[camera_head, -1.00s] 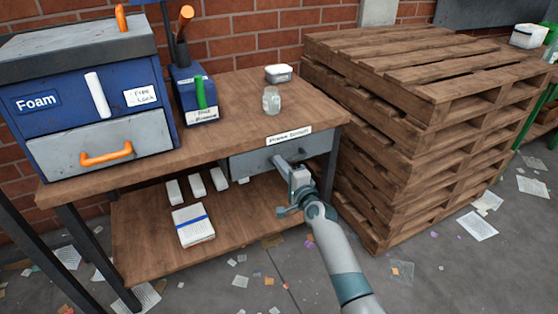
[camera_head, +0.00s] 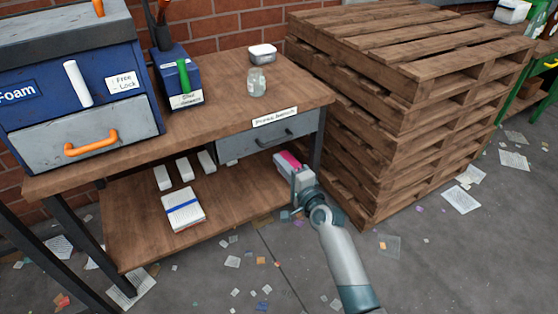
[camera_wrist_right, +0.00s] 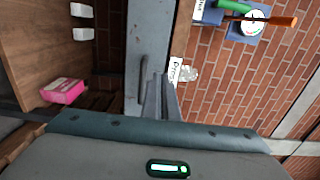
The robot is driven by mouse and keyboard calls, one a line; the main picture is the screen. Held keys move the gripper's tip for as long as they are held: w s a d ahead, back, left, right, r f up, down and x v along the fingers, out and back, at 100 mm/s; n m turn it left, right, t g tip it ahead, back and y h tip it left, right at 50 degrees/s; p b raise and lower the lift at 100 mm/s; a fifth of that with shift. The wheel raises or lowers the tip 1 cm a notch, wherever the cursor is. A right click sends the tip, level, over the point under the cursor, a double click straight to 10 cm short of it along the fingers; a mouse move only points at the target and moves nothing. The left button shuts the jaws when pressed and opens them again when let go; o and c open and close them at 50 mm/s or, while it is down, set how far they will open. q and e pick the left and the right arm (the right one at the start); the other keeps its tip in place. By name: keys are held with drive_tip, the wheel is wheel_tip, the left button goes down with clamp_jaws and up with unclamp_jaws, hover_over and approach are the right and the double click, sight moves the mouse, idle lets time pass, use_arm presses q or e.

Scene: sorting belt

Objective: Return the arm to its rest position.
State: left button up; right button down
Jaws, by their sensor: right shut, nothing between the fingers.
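My right gripper (camera_head: 297,174) is shut and empty in front of the workbench's right end, below and right of the grey drawer (camera_head: 236,147). The drawer front looks flush under the tabletop, and its dark handle (camera_head: 275,141) is clear of the gripper. In the right wrist view, my closed fingers (camera_wrist_right: 162,82) point towards the bench beside the drawer handle (camera_wrist_right: 142,75). Part of the gripper is foreshortened in the head view. My left gripper is in no view.
The wooden pallet stack (camera_head: 400,130) stands close right of my arm. A pink-and-white box (camera_wrist_right: 63,92) lies on the lower shelf (camera_head: 135,230) near white blocks (camera_head: 185,169). A glass jar (camera_head: 256,83) stands on the bench (camera_head: 215,100). Floor in front is open, with scattered paper.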

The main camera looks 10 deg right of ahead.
drive_tip(key=s+d+f+n+g+h+p, duration=0.1)
drive_tip(key=s+f+n+g+p, duration=0.25)
drive_tip(key=s+f, duration=0.6)
drive_tip(key=s+d+f+n+g+h+p, duration=0.1)
drive_tip(key=s+f+n+g+h+p, duration=0.2)
drive_tip(key=s+f, duration=0.7)
use_arm(q)
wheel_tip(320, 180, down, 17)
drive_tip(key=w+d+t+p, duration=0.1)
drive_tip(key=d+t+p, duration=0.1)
drive_tip(key=p, duration=0.2)
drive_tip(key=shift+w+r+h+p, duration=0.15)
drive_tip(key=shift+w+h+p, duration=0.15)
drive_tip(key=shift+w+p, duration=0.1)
use_arm(e)
drive_tip(key=s+d+f+n+g, duration=0.1)
drive_tip(key=s+f+n, duration=0.2)
drive_tip(key=s+f, duration=0.3)
drive_tip(key=s+d+f+n+g, duration=0.2)
drive_tip(key=s+f, duration=0.4)
drive_tip(key=s, duration=0.6)
drive_tip(key=s+d+f+n+g+h, duration=0.1)
drive_tip(key=s+f+n, duration=0.4)
drive_tip(key=s, duration=0.5)
drive_tip(key=shift+d+f+g, duration=0.55)
drive_tip(key=shift+d+f, duration=0.15)
